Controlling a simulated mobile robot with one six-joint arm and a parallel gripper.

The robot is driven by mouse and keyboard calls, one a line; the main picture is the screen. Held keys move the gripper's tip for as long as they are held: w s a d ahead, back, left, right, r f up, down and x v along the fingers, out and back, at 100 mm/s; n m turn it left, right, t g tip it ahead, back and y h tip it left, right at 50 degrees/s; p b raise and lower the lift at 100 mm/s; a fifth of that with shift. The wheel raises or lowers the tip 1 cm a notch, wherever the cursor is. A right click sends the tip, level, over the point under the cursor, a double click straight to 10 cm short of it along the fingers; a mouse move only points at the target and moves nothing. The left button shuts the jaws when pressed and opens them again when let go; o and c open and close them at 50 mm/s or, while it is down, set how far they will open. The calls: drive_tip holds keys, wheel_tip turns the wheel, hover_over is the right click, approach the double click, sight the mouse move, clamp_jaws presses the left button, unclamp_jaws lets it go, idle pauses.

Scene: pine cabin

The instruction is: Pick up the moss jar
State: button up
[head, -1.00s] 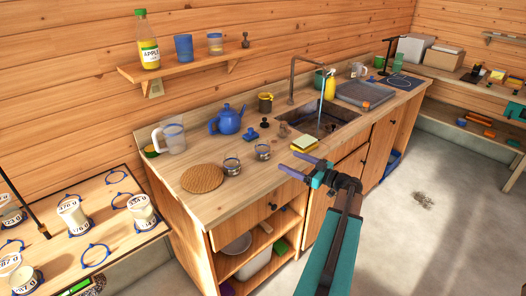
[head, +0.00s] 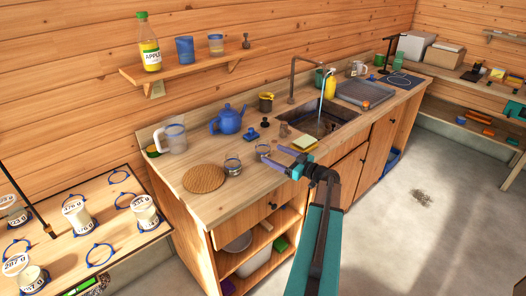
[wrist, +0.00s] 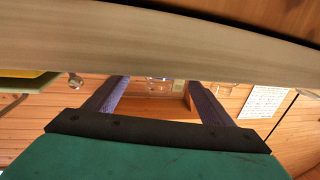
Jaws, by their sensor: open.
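I cannot tell for sure which vessel is the moss jar. An olive-brown jar (head: 265,102) stands upright at the back of the counter, left of the sink. Two small clear glass jars with blue bands, the left one (head: 232,166) and the right one (head: 262,151), stand nearer the front edge. My gripper (head: 275,159) is open and empty, at the counter's front edge, close to the right glass jar in the picture. In the wrist view, the gap between my fingers (wrist: 157,84) holds nothing; blurred glass shapes show beyond it.
The wooden counter (head: 215,205) carries a blue teapot (head: 227,120), a glass pitcher (head: 173,138), a round woven mat (head: 203,179) and a yellow sponge (head: 304,143). The sink (head: 312,120) is to the right. A pale counter-like edge (wrist: 150,55) crosses the wrist view close by.

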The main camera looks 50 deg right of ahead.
sight(268, 145)
drive_tip(key=shift+w, duration=0.15)
drive_tip(key=shift+w+a+r+p, duration=0.1)
drive_tip(key=shift+w+a+p, duration=0.05)
drive_tip(key=shift+w+p, duration=0.75)
drive_tip(key=shift+w+a+p, duration=0.2)
drive_tip(key=shift+w+p, duration=0.65)
drive_tip(key=shift+w, duration=0.65)
drive_tip(key=shift+f, duration=0.2)
drive_tip(key=shift+c, duration=0.4)
drive_tip(key=c, duration=1.1)
drive_tip(key=shift+r, duration=0.25)
drive_tip(key=shift+c, duration=0.2)
drive_tip(key=shift+r+b, duration=1.3)
drive_tip(key=shift+r, duration=0.25)
drive_tip(key=s+d+r+b, duration=0.1)
drive_tip(key=s+d+b, duration=0.2)
drive_tip(key=s, duration=1.2)
drive_tip(key=shift+s+r+b, duration=0.25)
drive_tip(key=shift+s+b, duration=0.1)
drive_tip(key=shift+b, duration=0.85)
